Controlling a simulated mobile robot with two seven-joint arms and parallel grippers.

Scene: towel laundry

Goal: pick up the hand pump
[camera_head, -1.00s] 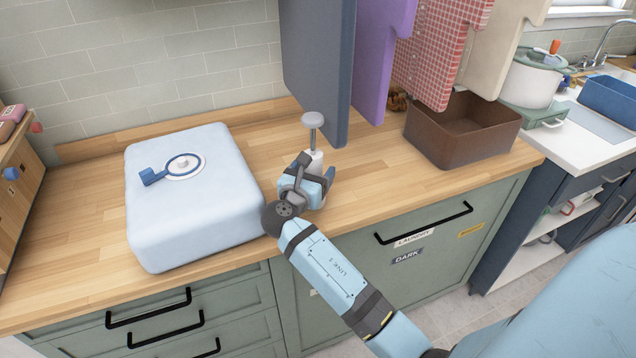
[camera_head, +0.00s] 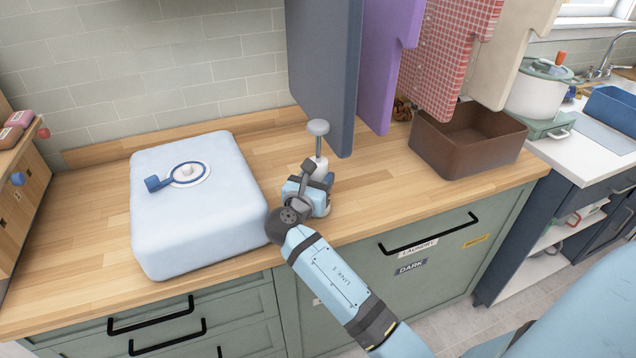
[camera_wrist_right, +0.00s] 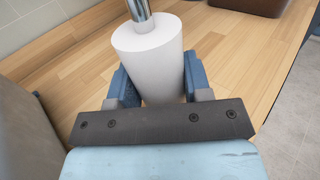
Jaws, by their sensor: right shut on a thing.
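The hand pump (camera_head: 319,142) stands upright on the wooden counter, with a grey knob on a thin metal rod above a white body. My right gripper (camera_head: 318,192) is shut around the white body, low down. In the right wrist view the pump's white cylinder (camera_wrist_right: 150,50) sits between the two blue fingers of my right gripper (camera_wrist_right: 158,88), and its metal rod runs out of the top of the picture. My left gripper is not in view.
Hanging towels, dark blue (camera_head: 325,70), purple, red-checked and cream, hang behind and above. A brown bin (camera_head: 470,150) stands to the right. Counter between pump and bin is clear.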

